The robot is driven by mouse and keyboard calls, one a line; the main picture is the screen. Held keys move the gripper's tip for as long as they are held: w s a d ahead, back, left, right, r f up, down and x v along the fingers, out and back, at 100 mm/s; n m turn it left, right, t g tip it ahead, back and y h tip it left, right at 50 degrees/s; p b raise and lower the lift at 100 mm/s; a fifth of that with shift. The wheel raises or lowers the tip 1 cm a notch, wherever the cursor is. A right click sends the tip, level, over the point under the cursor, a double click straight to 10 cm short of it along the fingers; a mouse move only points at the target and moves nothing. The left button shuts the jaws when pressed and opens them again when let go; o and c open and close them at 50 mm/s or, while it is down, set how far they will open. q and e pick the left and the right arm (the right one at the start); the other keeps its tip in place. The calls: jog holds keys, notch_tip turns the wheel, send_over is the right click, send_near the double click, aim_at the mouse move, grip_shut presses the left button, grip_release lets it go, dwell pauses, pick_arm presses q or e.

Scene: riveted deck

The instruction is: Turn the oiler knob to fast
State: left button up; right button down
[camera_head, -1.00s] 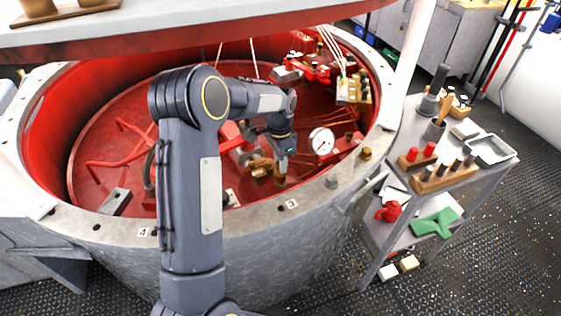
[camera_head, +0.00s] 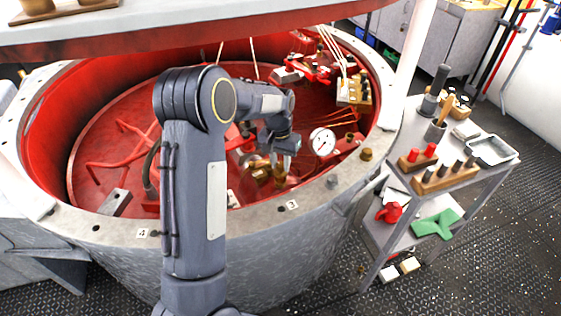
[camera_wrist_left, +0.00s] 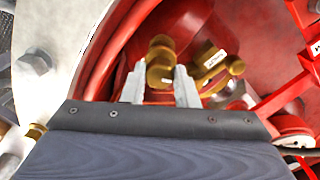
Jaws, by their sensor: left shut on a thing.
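The oiler is a brass fitting (camera_head: 262,175) inside the red-lined round pit, near its front rim. Its brass knob (camera_wrist_left: 160,64) shows in the left wrist view between my fingers. A brass part with a small white label (camera_wrist_left: 215,60) sits just to the right of it; the lettering is too small to read. My left gripper (camera_head: 284,166) reaches down over the rim to the fitting. In the left wrist view the left gripper (camera_wrist_left: 160,88) is shut on the brass knob, one finger on each side. The knob's setting cannot be read. My right gripper is not in view.
A white-faced gauge (camera_head: 322,142) stands right of the gripper. Red pipes (camera_head: 115,160) run across the pit. The grey bolted rim (camera_head: 262,217) lies in front. A grey trolley (camera_head: 480,178) with tools stands at the right.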

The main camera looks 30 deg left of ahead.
aim_at(280, 163)
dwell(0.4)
pick_arm(q)
jog(key=o, duration=1)
jog(key=shift+r, duration=0.1)
notch_tip(280, 163, up, 8)
jog(key=shift+a+f, duration=0.15)
jog(key=shift+f, duration=0.1)
jog(key=shift+r, duration=0.1)
